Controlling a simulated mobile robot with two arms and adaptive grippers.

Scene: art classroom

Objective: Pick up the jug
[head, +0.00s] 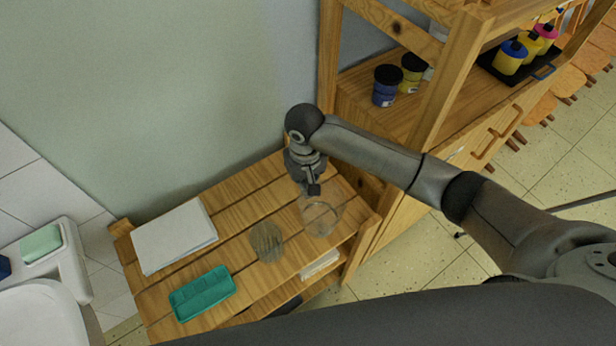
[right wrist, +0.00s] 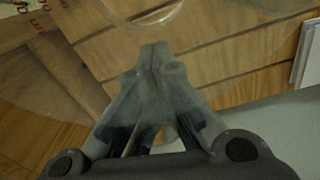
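A clear, see-through jug (head: 322,218) stands on the wooden slatted table near its right end. Part of its round rim (right wrist: 145,22) shows at the top of the right wrist view. My right gripper (head: 314,190) points down just behind the jug, at its far side. In the right wrist view the fingertips of my right gripper (right wrist: 154,48) meet close below the rim, and I see nothing between them. The jug's handle cannot be made out. My left gripper is not in view.
The wooden table (head: 240,212) also holds a white book or pad (head: 173,236), a teal tray (head: 202,292) and a grey ribbed object (head: 267,241). A wooden shelf (head: 448,85) with paint jars (head: 387,85) rises at the right. The wall is close behind.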

